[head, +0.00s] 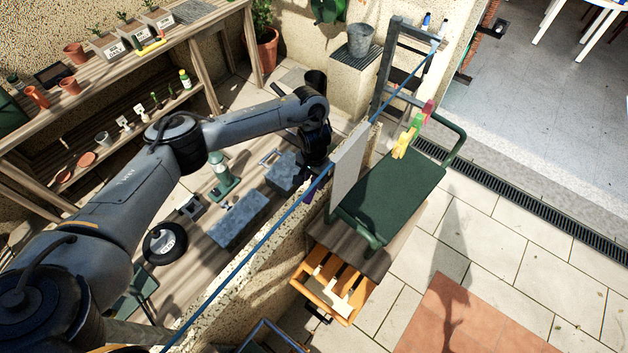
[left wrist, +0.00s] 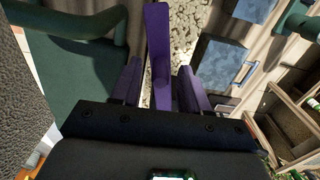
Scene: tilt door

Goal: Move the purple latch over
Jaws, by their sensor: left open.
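The purple latch (left wrist: 160,45) stands as a tall flat bar in the left wrist view, between the two purple fingers of my left gripper (left wrist: 160,85). The fingers are apart, with the latch lying in the gap; whether either touches it I cannot tell. In the head view my left gripper (head: 318,178) is at the end of my arm, beside a pale upright panel (head: 348,164). A small purple piece (head: 308,196) shows just below it, partly hidden. My right gripper is not in view.
A blue rail (head: 250,258) runs diagonally along a low wall. Grey toolboxes (head: 240,219) lie left of the wall. A wooden shelf (head: 130,60) stands behind.

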